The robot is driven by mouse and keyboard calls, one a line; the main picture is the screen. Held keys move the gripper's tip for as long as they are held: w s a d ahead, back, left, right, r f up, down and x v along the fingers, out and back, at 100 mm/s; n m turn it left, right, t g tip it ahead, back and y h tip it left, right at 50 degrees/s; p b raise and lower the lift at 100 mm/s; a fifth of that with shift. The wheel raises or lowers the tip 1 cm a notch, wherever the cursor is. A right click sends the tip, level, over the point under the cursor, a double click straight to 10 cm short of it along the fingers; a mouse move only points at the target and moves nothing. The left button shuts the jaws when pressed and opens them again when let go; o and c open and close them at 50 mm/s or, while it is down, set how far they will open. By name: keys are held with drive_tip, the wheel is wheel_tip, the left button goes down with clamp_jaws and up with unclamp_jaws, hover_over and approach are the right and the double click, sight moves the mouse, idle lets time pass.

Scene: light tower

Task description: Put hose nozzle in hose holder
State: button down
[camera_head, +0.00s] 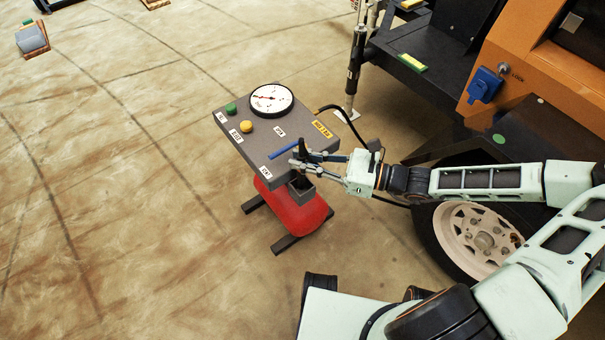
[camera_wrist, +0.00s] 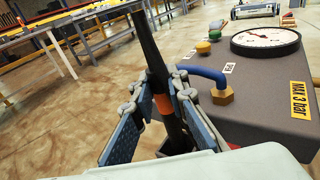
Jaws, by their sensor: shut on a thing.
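The hose nozzle (camera_head: 301,172) is a dark, slim piece held at the near right corner of a grey panel. My gripper (camera_head: 305,163) is shut on it. In the wrist view the nozzle (camera_wrist: 148,52) stands tilted between the fingers (camera_wrist: 158,103), with an orange band at the grip. The hose holder (camera_head: 302,191) is a small dark square socket on the panel's near edge. The nozzle's lower end is at or just above the socket in the head view. I cannot tell whether it is inside.
The grey panel (camera_head: 235,148) sits on a red tank (camera_head: 296,211). It carries a gauge (camera_head: 272,99), green and yellow knobs, and a blue tube (camera_wrist: 203,72). A black hose (camera_head: 352,116) curves behind my gripper. A wheel (camera_head: 478,237) and the orange machine (camera_head: 527,58) stand right.

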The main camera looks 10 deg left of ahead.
wheel_tip(320, 180, down, 4)
drive_tip(key=shift+f+b, duration=0.2)
drive_tip(key=shift+b, duration=0.55)
drive_tip(key=shift+r, duration=0.1)
drive_tip(key=c, duration=1.9)
unclamp_jaws()
drive_tip(key=shift+d, duration=0.15)
drive_tip(key=s+d+p, duration=0.1)
drive_tip(key=d+p, duration=0.1)
drive_tip(key=d, duration=0.9)
drive_tip(key=shift+d+r+p, duration=0.3)
drive_tip(key=shift+d+r, duration=0.05)
drive_tip(key=shift+r, duration=0.1)
